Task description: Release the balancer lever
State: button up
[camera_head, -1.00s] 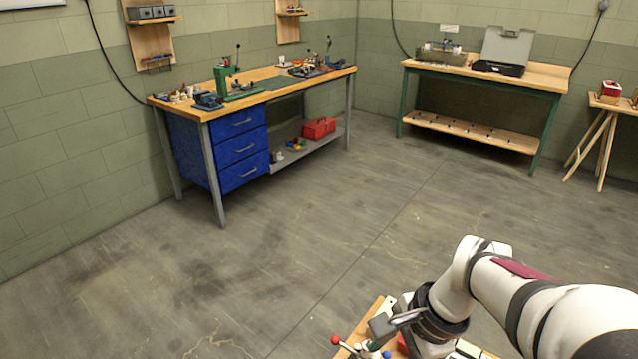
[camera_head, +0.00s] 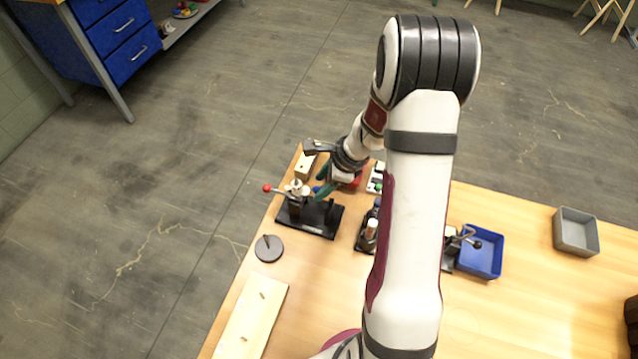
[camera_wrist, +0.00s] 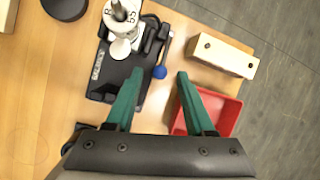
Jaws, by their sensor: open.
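A device on a black base (camera_head: 321,221) stands near the table's far left edge. A lever with a red ball (camera_head: 267,188) sticks out to its left from a pale upright part (camera_head: 297,189). In the wrist view, the black base (camera_wrist: 112,77) carries a white numbered dial (camera_wrist: 121,12) and a short lever with a blue ball (camera_wrist: 160,72). The red ball does not show there. My gripper (camera_wrist: 155,74) has its green fingers apart around the blue ball's line of view, with nothing visibly held. I cannot tell whether they touch the device, or which lever is the balancer's.
A wooden block (camera_wrist: 222,55) and a red bin (camera_wrist: 225,113) lie right of the device in the wrist view. In the head view, a dark disc (camera_head: 268,248), wooden board (camera_head: 252,318), blue bin (camera_head: 482,255) and grey bin (camera_head: 576,232) are on the table.

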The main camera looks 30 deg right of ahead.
jog(key=shift+x, duration=0.75)
grip_shut()
